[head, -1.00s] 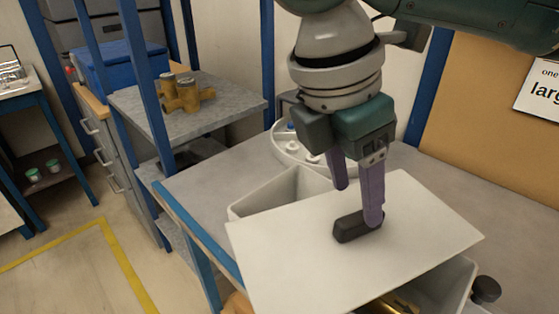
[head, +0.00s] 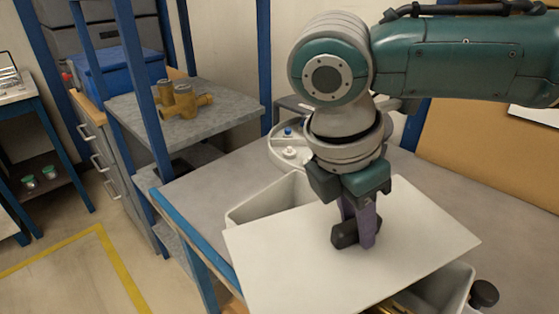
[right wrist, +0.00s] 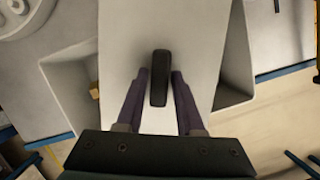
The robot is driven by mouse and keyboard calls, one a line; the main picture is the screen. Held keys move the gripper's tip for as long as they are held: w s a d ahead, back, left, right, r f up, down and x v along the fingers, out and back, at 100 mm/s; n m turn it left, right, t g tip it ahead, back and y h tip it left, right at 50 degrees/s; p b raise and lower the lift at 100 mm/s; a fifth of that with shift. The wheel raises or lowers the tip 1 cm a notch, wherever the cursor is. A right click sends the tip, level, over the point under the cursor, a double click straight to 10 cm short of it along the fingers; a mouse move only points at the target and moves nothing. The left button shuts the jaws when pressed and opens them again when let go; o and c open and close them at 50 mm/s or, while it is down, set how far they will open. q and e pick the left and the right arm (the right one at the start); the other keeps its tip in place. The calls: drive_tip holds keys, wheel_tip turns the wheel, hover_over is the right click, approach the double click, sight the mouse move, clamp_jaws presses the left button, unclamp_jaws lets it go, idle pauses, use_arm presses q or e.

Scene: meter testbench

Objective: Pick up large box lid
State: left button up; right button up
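The large box lid (head: 290,255) is a flat white panel with a dark bar handle (head: 343,236) in its middle. It lies askew across a light grey box (head: 262,206), whose two ends stick out from under it. My right gripper (head: 357,230) points down at the handle. In the right wrist view its purple fingers (right wrist: 160,88) stand on both sides of the handle, with narrow gaps, so it looks open around it. The lid also fills the middle of that view (right wrist: 202,35). My left gripper is not in view.
Brass-coloured parts (head: 392,309) show inside the box's near end. A round tray (head: 262,154) with small items stands behind the box. A black knob (head: 484,292) is at the right. A grey shelf (head: 228,112) with brass fittings (head: 183,101) stands left. The tabletop (head: 205,180) is clear at left.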

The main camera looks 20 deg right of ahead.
clamp_jaws()
idle(0.4)
drive_tip(key=shift+r, duration=0.15)
